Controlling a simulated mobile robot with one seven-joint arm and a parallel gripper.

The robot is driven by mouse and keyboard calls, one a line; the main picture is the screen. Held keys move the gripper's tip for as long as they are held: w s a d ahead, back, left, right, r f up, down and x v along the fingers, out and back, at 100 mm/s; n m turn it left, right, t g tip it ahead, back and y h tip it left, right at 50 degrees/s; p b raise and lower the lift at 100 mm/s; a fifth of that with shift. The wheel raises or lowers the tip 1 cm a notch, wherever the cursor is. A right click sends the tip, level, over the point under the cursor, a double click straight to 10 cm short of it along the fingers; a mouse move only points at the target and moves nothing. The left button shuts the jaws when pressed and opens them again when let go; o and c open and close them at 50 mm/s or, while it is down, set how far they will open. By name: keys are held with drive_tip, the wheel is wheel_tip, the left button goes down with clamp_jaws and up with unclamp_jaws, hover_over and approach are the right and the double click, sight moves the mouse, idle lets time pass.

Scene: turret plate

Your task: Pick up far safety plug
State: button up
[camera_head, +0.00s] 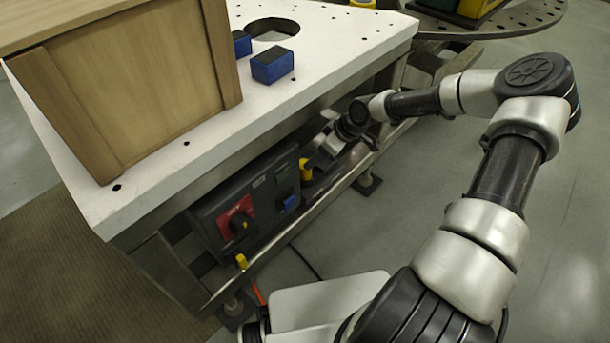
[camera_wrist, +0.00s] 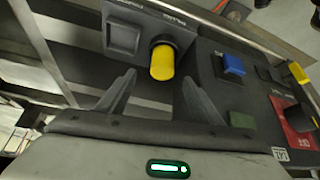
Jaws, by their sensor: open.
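The far safety plug is a yellow cylinder (camera_head: 306,170) on the far end of the dark control panel (camera_head: 205,212) under the white table. In the wrist view this plug (camera_wrist: 161,64) stands out from a round dark socket. My gripper (camera_wrist: 160,82) is open and empty, with one finger on each side of the line to the plug. The fingertips are close to the plug's free end, and I see no contact. In the head view my gripper (camera_head: 312,164) is at the plug, partly hidden. A second yellow plug (camera_head: 241,261) is at the near end.
The panel carries a red switch plate (camera_head: 236,222) and a blue button (camera_wrist: 233,65). A metal rail (camera_head: 330,187) runs along the front below it. The white tabletop (camera_head: 340,50) overhangs above, with a wooden crate (camera_head: 140,85) and blue blocks (camera_head: 272,65).

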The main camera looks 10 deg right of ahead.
sight(305, 172)
drive_tip(key=shift+a+b+x, duration=0.1)
drive_tip(key=shift+b+x, duration=0.55)
drive_tip(key=shift+x, duration=1.55)
drive_tip(key=shift+a+b+x, duration=0.15)
drive_tip(key=shift+b+x, duration=0.5)
drive_tip(key=shift+x, duration=1.55)
drive_tip(key=shift+r, duration=0.1)
drive_tip(key=shift+c, duration=0.5)
drive_tip(key=c, duration=1.1)
drive_tip(key=shift+c, duration=0.2)
